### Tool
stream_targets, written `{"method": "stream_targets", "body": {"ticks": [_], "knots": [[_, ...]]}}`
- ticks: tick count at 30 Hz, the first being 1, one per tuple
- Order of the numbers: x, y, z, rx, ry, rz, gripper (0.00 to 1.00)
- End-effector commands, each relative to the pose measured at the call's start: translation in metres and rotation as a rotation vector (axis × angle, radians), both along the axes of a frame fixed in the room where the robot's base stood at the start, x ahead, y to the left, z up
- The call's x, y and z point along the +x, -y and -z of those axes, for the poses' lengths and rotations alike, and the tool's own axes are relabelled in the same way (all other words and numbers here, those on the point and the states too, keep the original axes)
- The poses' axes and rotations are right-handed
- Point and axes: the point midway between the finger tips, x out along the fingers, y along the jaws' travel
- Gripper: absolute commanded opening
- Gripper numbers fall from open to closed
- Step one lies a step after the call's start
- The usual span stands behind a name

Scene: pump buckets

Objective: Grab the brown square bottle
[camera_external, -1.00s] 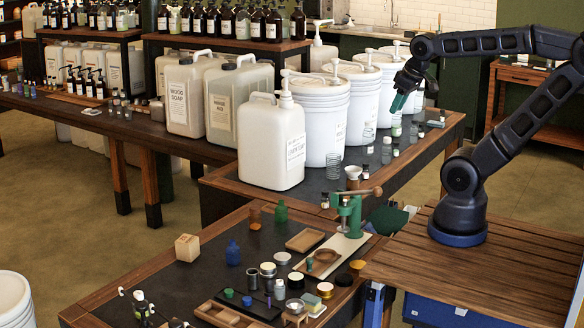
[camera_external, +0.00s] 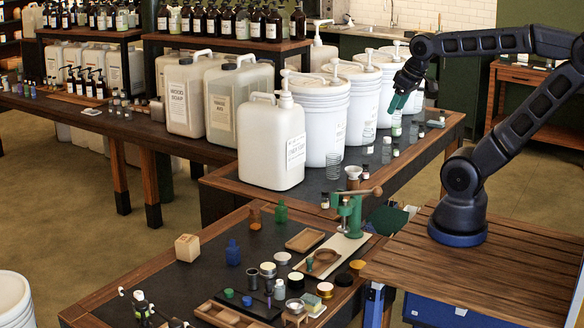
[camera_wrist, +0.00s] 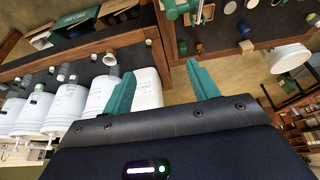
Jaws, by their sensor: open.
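A small brown bottle (camera_external: 255,217) stands at the back edge of the dark front workbench in the external view, just left of a green bottle (camera_external: 281,211). Its square shape is hard to make out at this size. I cannot pick it out for sure in the wrist view. My gripper (camera_external: 398,101) is up over the back bench, far to the right of and behind the brown bottle. In the wrist view its two green fingers are spread apart with nothing between them (camera_wrist: 160,68).
A blue bottle (camera_external: 233,253) and a wooden block (camera_external: 187,248) stand near the brown bottle. A green press (camera_external: 350,213) stands on the front bench to its right. White jugs (camera_external: 272,145) and buckets (camera_external: 320,118) line the back bench between my gripper and the bottle.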

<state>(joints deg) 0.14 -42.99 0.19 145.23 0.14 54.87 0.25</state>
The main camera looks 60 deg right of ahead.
Motion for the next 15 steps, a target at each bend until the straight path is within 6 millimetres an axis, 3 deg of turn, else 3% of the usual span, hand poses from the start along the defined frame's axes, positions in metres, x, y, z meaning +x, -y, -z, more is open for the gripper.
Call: {"method": "stream_targets", "body": {"ticks": [5, 15], "knots": [[0.022, -0.004, -0.002, 0.035, -0.022, 0.055, 0.59], [0.100, -0.019, 0.001, 0.147, -0.095, 0.273, 0.59]]}}
